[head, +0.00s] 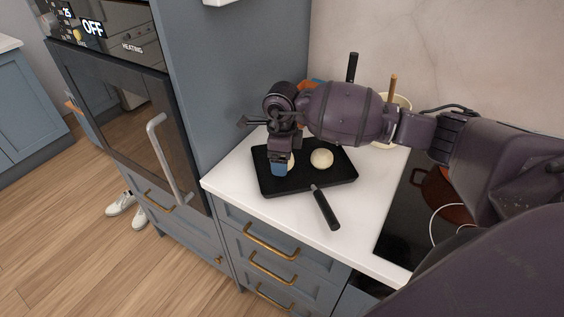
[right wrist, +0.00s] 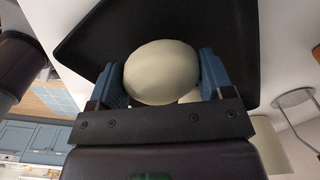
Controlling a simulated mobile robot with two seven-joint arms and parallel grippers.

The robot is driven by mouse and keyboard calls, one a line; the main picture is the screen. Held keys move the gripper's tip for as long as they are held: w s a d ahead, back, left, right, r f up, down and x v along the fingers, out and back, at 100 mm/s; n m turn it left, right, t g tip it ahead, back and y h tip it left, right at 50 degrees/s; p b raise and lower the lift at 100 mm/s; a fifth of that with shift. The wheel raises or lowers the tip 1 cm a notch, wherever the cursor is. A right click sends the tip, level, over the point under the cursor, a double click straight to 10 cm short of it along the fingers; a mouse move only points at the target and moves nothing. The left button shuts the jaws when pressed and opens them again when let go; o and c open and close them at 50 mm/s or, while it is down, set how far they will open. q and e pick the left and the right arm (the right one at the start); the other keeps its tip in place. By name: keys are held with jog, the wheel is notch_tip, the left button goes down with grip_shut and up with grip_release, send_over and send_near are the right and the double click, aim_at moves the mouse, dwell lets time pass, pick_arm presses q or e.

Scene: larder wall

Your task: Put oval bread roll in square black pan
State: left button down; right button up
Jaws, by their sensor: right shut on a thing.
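The square black pan (head: 265,185) lies on the white counter with its handle toward the front edge. My right gripper (head: 280,168) is low over the left part of the pan. In the right wrist view its blue fingers are shut on a pale oval bread roll (right wrist: 162,73), with the dark pan (right wrist: 195,22) behind it. In the head view the held roll (head: 291,161) is mostly hidden by the gripper; I cannot tell whether it touches the pan. Another pale roll (head: 321,158) lies in the pan to the right. My left gripper is not in view.
A black hob with a reddish-brown pot (head: 447,192) is to the right. A pale bowl (head: 402,102) and an orange thing (head: 310,88) stand behind my right arm. A tall cabinet with an oven (head: 115,95) borders the counter's left. The counter front is clear beside the pan handle (head: 325,208).

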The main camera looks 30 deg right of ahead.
jog(key=shift+f, duration=0.95)
jog(key=shift+f, duration=0.2)
jog(key=o, duration=0.9)
jog(key=shift+r, duration=0.1)
notch_tip(320, 180, up, 12)
jog(key=shift+r, duration=0.1)
